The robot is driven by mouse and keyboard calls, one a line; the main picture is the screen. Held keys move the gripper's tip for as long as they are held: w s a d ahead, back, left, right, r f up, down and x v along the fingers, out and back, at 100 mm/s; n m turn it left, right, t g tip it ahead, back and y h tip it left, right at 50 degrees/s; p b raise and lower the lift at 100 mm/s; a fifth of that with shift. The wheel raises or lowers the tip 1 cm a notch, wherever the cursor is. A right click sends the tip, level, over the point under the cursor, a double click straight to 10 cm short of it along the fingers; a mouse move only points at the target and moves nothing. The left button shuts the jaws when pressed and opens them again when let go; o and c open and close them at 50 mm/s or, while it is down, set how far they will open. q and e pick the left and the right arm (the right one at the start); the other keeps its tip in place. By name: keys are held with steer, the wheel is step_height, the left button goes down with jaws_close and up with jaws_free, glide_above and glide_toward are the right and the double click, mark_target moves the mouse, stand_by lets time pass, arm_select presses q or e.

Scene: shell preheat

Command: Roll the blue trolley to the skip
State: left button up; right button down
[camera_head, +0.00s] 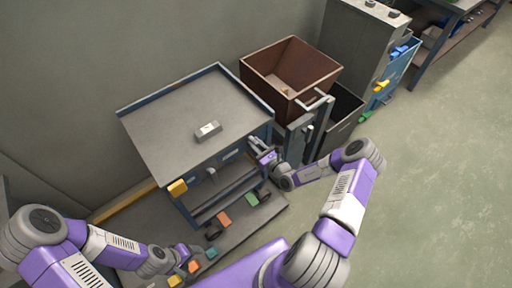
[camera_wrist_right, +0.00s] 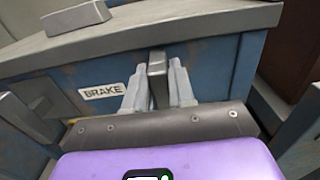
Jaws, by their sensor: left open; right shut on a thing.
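The blue trolley (camera_head: 160,150) has a grey top with blue edges and stands against the wall at the centre left. Its blue front, with a BRAKE label (camera_wrist_right: 102,90), fills the right wrist view. My right gripper (camera_head: 258,148) is at the trolley's right front end. In the right wrist view it (camera_wrist_right: 158,92) is shut on a grey lever (camera_wrist_right: 157,68) beside the label. A brown, rusty open box (camera_head: 270,75), perhaps the skip, stands just behind and right of the trolley. My left gripper (camera_head: 192,250) is low at the front left, apart from the trolley, and open.
A small grey block (camera_head: 207,131) lies on the trolley top. A dark open bin (camera_head: 343,112) and a grey cabinet (camera_head: 355,45) stand to the right. Several coloured blocks lie low, around the trolley's foot and near my left gripper. The floor at the right is clear.

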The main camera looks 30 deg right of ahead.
steer(key=shift+d+h, duration=0.3)
steer(key=shift+d, duration=0.15)
steer(key=c, duration=1.1)
jaws_free()
steer(key=shift+o, duration=0.3)
steer(key=shift+a, duration=0.1)
steer(key=s+d+p, duration=0.1)
steer(key=s+p, duration=0.1)
steer(key=s, duration=0.5)
steer(key=shift+s, duration=0.2)
